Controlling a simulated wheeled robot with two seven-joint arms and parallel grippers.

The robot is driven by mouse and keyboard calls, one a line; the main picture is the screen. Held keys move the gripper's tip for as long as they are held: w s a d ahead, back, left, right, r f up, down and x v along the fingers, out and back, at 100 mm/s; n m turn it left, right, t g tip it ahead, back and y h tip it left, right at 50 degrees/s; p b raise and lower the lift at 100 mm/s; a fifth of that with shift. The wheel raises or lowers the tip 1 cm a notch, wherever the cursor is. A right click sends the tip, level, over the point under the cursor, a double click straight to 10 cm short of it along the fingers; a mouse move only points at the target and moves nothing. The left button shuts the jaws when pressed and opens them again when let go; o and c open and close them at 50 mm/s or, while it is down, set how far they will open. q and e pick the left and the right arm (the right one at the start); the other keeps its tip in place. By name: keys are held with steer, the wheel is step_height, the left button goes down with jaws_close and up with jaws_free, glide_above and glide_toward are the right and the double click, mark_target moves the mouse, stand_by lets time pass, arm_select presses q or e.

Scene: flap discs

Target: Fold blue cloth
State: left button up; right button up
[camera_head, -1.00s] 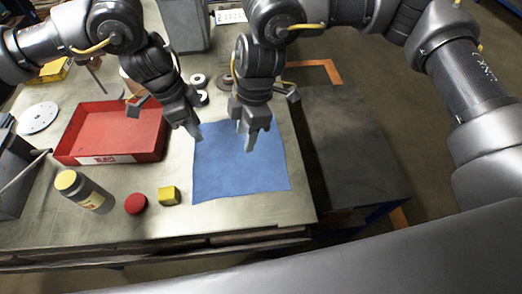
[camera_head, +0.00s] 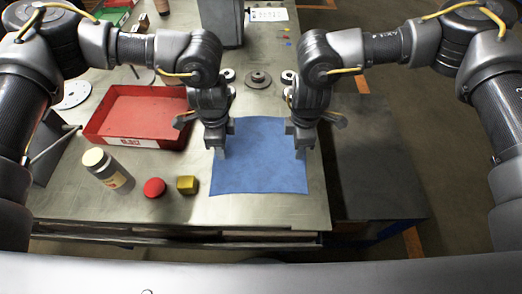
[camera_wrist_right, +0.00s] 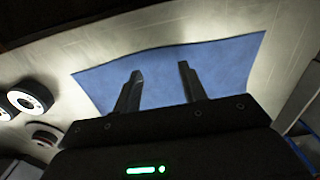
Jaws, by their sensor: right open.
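The blue cloth (camera_head: 260,172) lies flat and unfolded on the metal table. My left gripper (camera_head: 222,153) points down at the cloth's left side in the head view; whether its jaws are open cannot be told. My right gripper (camera_head: 300,152) points down at the cloth's right edge. In the right wrist view, the right gripper (camera_wrist_right: 160,72) shows two fingers apart with nothing between them but the cloth (camera_wrist_right: 215,62) beyond. Whether either gripper touches the cloth is unclear. The grippers hide parts of its upper corners.
The table in front of the cloth is clear.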

arm_select(q)
steer(key=shift+f, duration=0.45)
arm_select(e)
steer(key=shift+f, duration=0.4)
arm_select(q)
steer(key=shift+f, duration=0.1)
arm_select(e)
steer(key=shift+f, duration=0.15)
steer(key=shift+c, duration=0.2)
arm_select(q)
steer(key=shift+s, duration=0.1)
jaws_close()
arm_select(e)
jaws_close()
